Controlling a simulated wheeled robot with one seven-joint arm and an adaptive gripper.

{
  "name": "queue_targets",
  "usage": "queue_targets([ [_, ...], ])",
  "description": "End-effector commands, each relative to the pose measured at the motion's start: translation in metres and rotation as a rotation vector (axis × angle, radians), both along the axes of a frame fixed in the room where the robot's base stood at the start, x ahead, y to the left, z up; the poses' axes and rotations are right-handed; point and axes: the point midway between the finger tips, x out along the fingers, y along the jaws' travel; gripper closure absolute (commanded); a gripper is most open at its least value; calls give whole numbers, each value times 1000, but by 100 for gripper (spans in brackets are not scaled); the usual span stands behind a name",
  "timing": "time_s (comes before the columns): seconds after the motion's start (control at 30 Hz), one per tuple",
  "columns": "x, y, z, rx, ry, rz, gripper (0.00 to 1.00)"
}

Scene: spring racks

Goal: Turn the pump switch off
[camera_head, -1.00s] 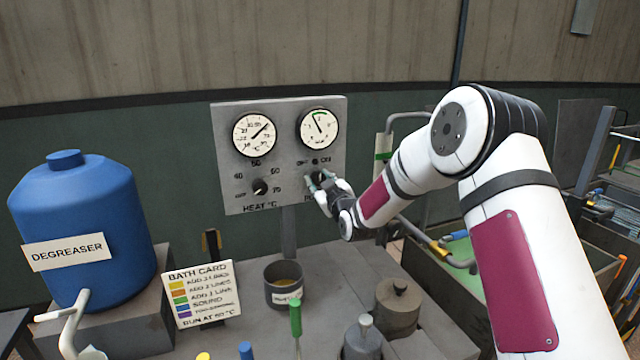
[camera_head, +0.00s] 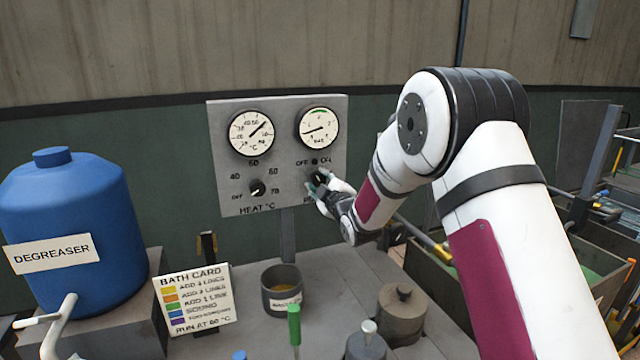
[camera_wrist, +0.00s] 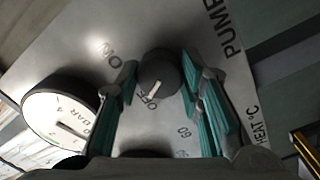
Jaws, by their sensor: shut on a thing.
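The pump switch is a dark round knob (camera_wrist: 158,70) on the grey control panel (camera_head: 228,190). In the wrist view its white pointer lies toward the word OFF, with ON on the other side. My gripper (camera_wrist: 160,78) has its teal fingers on either side of the knob and is shut on it. In the head view my gripper (camera_head: 319,190) partly covers the switch and its label. The pressure gauge (camera_head: 318,127) above the switch has its needle pointing left and slightly down.
A temperature gauge (camera_head: 251,133) and heat knob (camera_head: 257,188) sit left on the panel. Below are a bath card (camera_head: 195,299), a grey cup (camera_head: 283,291), a lidded pot (camera_head: 402,314) and a green-handled tool (camera_head: 294,325). A blue degreaser drum (camera_head: 75,215) stands left.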

Motion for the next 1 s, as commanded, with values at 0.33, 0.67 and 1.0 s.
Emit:
queue_targets([
  [0.33,0,0,0,-4,-2,1,94],
  [0.67,0,0,0,-3,-1,0,46],
  [1.0,-23,-6,0,-3,1,0,46],
])
